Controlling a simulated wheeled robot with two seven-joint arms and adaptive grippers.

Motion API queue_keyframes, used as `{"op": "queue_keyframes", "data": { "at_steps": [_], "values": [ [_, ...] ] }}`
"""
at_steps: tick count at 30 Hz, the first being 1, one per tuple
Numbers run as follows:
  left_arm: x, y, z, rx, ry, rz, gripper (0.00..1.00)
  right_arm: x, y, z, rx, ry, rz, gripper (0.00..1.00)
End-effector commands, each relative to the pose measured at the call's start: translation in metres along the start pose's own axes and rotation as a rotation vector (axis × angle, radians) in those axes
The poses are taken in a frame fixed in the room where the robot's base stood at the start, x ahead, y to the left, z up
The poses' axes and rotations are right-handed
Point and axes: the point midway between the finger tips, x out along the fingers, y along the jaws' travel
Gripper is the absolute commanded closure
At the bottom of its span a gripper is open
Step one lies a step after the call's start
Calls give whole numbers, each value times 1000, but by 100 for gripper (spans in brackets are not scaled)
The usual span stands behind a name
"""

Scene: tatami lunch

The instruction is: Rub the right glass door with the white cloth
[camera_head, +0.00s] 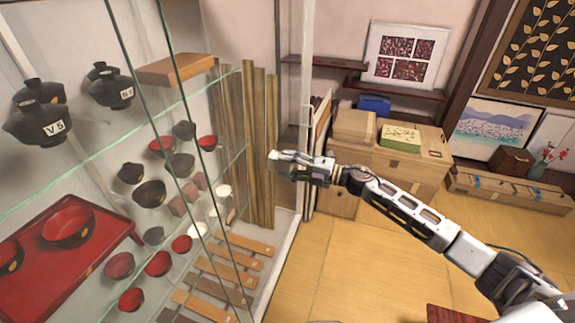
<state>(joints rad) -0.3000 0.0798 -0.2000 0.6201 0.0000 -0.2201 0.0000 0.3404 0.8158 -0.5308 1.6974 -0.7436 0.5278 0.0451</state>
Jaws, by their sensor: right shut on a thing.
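The right glass door (236,100) is the clear pane on the right side of the display cabinet, in front of the wooden slats and shelves. My right gripper (281,165) is shut on the white cloth (290,156), a small pale patch at its tips. The gripper is held level near the cabinet's right white frame post, at the right edge of the glass. I cannot tell whether the cloth touches the glass. The fingers are small and partly hidden by the cloth. My left gripper is not in view.
The cabinet holds black and red bowls (66,226), a red tray (30,285) and wooden boards (235,272). Behind my right arm stand wooden chests (400,172) with boxes. The tatami floor (350,265) below the arm is mostly clear. A dark red tabletop shows at the bottom.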

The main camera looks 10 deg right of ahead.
Motion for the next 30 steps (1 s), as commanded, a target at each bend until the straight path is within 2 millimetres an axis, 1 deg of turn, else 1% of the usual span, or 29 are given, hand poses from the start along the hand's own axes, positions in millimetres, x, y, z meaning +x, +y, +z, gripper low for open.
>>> {"op": "queue_keyframes", "data": {
  "at_steps": [8, 21, 30],
  "values": [
    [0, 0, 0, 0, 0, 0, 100, -4, 0, 0, 1, 0, 0, 70],
    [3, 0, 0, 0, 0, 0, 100, -28, 0, 0, -1, 0, 0, 70],
    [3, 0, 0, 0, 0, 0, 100, -30, 0, 0, -1, 0, 0, 70]
  ]
}}
